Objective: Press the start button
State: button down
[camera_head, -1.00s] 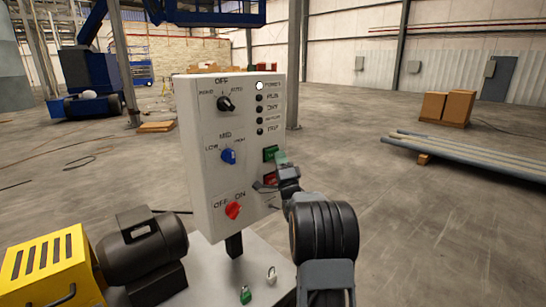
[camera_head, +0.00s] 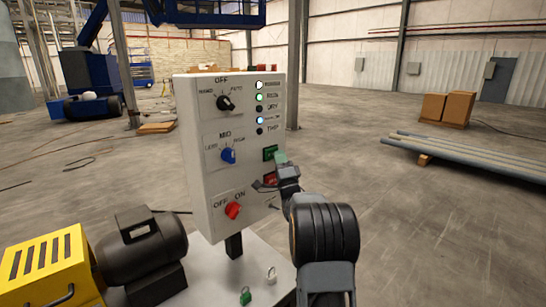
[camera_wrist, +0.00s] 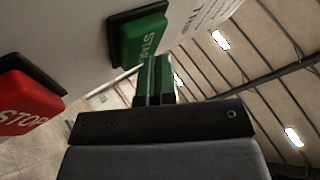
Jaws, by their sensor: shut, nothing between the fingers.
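The green START button (camera_head: 270,153) is on the right side of the white control panel (camera_head: 205,130). It also shows large in the wrist view (camera_wrist: 142,38), in a black surround. The red STOP button (camera_head: 270,179) sits below it, and is at the left of the wrist view (camera_wrist: 25,102). My gripper (camera_head: 281,159) is shut and empty, its fingertips at the START button's right edge. In the wrist view the fingertips (camera_wrist: 155,68) are close to the button's lower edge; I cannot tell if they touch it. The top white lamp, the green RUN lamp (camera_head: 259,97) and a pale blue lamp (camera_head: 260,120) are lit.
The panel also carries a black selector (camera_head: 225,103), a blue selector (camera_head: 228,155) and a red OFF/ON switch (camera_head: 232,210). A motor (camera_head: 145,245) and yellow housing (camera_head: 45,268) stand lower left. Open floor lies to the right, before pipes (camera_head: 470,154).

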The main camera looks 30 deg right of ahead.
jog(key=shift+s+d+b, duration=0.15)
jog(key=shift+s+b, duration=0.35)
jog(key=shift+s, duration=0.3)
jog(key=shift+s+d+b, duration=0.25)
jog(key=shift+s+b, duration=0.5)
jog(key=shift+s, duration=0.5)
jog(key=shift+s+d+b, duration=0.2)
jog(key=shift+s+b, duration=0.55)
jog(key=shift+s, duration=0.45)
